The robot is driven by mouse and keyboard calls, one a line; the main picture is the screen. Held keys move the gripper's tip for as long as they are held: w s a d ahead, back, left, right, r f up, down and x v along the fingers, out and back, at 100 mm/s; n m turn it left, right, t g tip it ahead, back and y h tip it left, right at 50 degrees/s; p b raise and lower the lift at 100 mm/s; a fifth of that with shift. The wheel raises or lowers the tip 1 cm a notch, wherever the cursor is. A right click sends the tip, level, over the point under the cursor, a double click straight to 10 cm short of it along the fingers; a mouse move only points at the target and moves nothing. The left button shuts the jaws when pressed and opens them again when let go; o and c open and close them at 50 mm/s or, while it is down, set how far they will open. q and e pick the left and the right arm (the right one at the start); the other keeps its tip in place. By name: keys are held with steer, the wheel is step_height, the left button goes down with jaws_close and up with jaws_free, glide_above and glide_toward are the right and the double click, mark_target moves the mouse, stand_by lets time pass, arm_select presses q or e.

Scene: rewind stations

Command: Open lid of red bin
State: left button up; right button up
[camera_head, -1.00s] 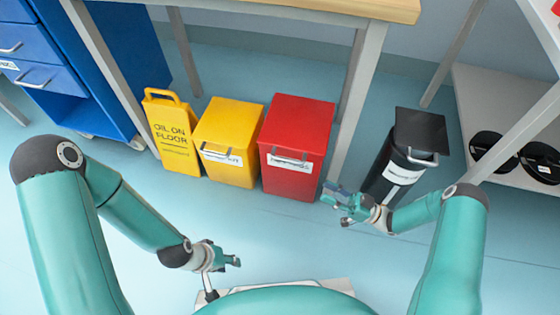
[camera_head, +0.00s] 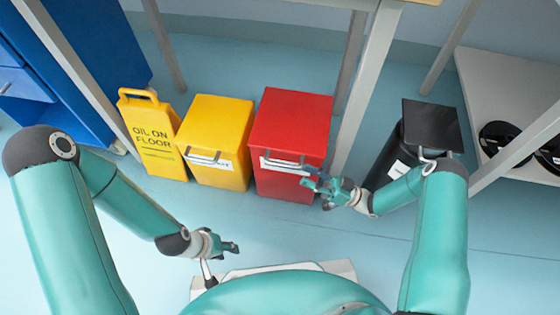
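The red bin (camera_head: 270,182) stands on the floor under the table, with its flat red lid (camera_head: 292,118) shut. A grey handle and a white label (camera_head: 280,166) are on its front near the top. My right gripper (camera_head: 308,182) is in front of the bin's right front side, close to the handle's right end. Its fingers look parted and nothing shows between them; I cannot tell whether they touch the bin. My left gripper (camera_head: 234,247) is low, in front of the bins and away from them. Its fingers are too small to judge.
A yellow bin (camera_head: 218,140) stands just left of the red one, and a yellow "oil on floor" sign (camera_head: 153,135) is left of that. A black bin (camera_head: 430,126) stands to the right beyond a table leg (camera_head: 365,85). The floor in front is clear.

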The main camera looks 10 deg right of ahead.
steer(key=b+x, duration=0.1)
steer(key=x, duration=0.8)
steer(key=shift+a+r, duration=0.1)
steer(key=shift+a, duration=0.2)
jaws_close()
